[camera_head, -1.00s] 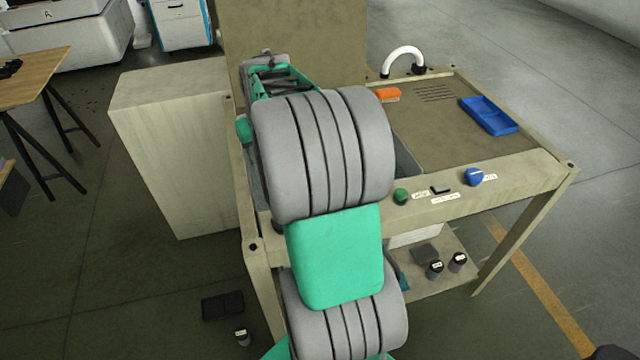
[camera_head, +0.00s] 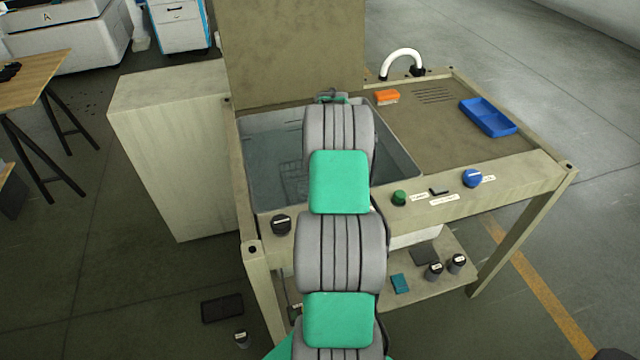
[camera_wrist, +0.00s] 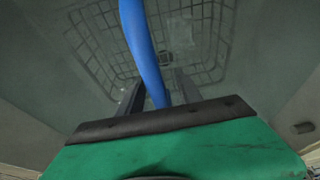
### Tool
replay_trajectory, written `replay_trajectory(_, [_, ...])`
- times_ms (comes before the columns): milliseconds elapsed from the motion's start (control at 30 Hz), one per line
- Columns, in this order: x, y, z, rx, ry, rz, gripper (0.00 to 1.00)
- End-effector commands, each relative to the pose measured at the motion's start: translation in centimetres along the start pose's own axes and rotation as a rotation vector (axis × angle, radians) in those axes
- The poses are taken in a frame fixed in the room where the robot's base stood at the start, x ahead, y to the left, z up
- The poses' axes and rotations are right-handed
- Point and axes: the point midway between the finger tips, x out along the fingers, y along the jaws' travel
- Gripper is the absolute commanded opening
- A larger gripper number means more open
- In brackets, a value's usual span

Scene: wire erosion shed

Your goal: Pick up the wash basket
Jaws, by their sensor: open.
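The wash basket is a dark wire-mesh basket (camera_head: 293,178) low in the grey tank (camera_head: 262,122), seen dimly through the liquid. In the wrist view its mesh (camera_wrist: 195,75) spreads below my gripper, and a blue bar-like handle (camera_wrist: 140,40) runs down the middle. My gripper (camera_wrist: 159,80) is open, one dark finger on each side of the blue handle. I cannot tell whether either finger touches it. In the head view my own arm hides the gripper, the handle and part of the basket.
The tank's raised lid (camera_head: 295,50) stands behind it. To the right, the worktop holds an orange block (camera_head: 387,97), a blue tray (camera_head: 489,116) and a white curved spout (camera_head: 403,60). Knobs, including a blue one (camera_head: 472,178), line the front panel. A pale cabinet (camera_head: 175,150) stands left.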

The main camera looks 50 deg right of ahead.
Motion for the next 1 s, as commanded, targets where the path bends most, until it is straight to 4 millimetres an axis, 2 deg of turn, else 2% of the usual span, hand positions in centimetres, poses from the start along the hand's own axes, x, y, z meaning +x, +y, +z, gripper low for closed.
replay_trajectory(833, [0.41, 0.01, 0.15, 0.000, 0.000, 0.000, 0.42])
replay_trajectory(1000, [0.41, 0.01, 0.16, 0.000, 0.000, 0.000, 0.29])
